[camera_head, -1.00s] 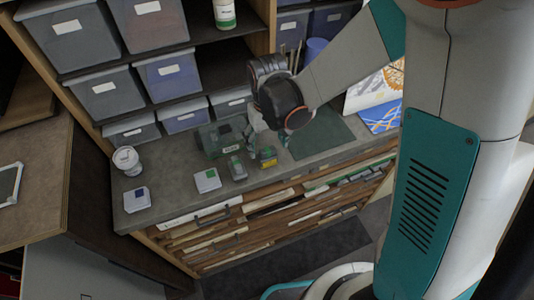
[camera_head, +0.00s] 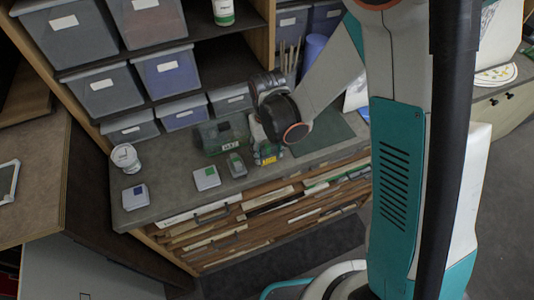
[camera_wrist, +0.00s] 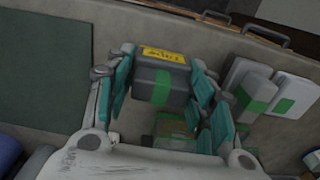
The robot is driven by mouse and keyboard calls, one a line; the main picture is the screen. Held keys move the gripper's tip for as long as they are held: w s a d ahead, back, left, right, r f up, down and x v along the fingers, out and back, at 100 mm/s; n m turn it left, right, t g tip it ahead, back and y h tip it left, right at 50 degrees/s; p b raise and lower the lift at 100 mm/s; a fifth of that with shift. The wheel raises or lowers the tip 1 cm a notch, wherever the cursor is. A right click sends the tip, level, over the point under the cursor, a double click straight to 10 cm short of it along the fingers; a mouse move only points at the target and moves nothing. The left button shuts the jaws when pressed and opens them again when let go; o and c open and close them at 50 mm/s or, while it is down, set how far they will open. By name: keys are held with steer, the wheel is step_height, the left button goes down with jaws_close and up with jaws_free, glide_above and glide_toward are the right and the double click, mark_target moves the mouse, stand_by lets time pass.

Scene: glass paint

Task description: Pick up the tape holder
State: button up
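A dark grey block with a yellow label and a green band, which looks like the tape holder, stands on the grey counter; it shows in the head view (camera_head: 268,157) and the wrist view (camera_wrist: 161,80). My gripper (camera_head: 260,140) is low over the counter, right at the block. In the wrist view its teal fingers (camera_wrist: 160,92) stand on both sides of the block. A small gap shows at the left finger; the right finger is very close, and contact cannot be told. Part of the block is hidden in the head view.
A greenish box (camera_head: 221,135) stands close left of my gripper. Small grey-white boxes (camera_head: 206,178), (camera_head: 236,165), (camera_head: 135,197) and a white tub (camera_head: 126,157) stand farther left. A dark green mat (camera_head: 322,134) lies to the right. Shelves with bins (camera_head: 165,75) rise behind.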

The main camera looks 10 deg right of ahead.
mark_target(267, 147)
steer(key=shift+r, duration=0.1)
steer(key=shift+c, duration=0.3)
step_height(267, 147, up, 20)
steer(key=p, duration=1.2)
steer(key=shift+o, duration=0.9)
steer(key=shift+o, duration=0.9)
steer(key=c, duration=0.4)
